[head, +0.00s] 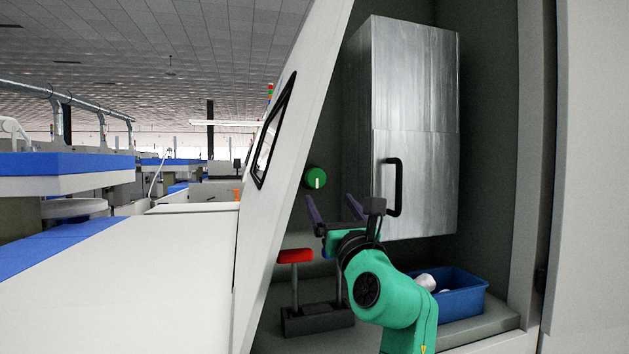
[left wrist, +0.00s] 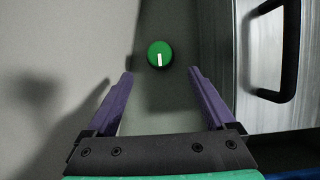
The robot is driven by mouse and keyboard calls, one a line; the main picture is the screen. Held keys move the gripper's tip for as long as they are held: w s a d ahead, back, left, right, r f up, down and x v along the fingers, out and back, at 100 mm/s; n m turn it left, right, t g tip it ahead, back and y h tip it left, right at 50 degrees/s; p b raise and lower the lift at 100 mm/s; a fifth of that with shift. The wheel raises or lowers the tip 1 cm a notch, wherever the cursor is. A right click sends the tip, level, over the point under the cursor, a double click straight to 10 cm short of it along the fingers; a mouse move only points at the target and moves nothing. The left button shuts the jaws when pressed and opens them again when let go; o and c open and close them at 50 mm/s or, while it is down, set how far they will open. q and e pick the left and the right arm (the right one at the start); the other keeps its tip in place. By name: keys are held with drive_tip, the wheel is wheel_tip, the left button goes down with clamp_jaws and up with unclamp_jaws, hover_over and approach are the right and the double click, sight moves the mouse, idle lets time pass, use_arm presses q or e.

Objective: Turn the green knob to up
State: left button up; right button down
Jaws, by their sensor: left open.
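The green knob (head: 315,178) is round and sits on the dark back wall of the recess, left of a metal cabinet. It also shows in the left wrist view (left wrist: 159,54), with a white mark running from its middle downward. My left gripper (head: 328,197) has purple fingers and is open and empty, in front of and slightly below the knob in the head view. In the left wrist view the knob appears beyond the fingertips (left wrist: 161,73), roughly centred between them, with no contact visible. My right gripper is not in view.
The metal cabinet (head: 415,90) with a black handle (head: 396,188) stands close on the right. A red-topped lever (head: 295,256) rises from a dark base below. A blue bin (head: 460,301) holding white items sits lower right. A slanted white panel (head: 275,180) bounds the left.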

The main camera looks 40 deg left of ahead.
sight(317, 179)
use_arm(q)
drive_tip(key=p+x, duration=0.3)
drive_tip(key=x, duration=0.9)
drive_tip(key=shift+r+p, duration=0.15)
drive_tip(key=shift+p, duration=0.2)
drive_tip(key=shift+s+d, duration=0.1)
drive_tip(key=shift+c, duration=1.2)
drive_tip(key=c, duration=1.1)
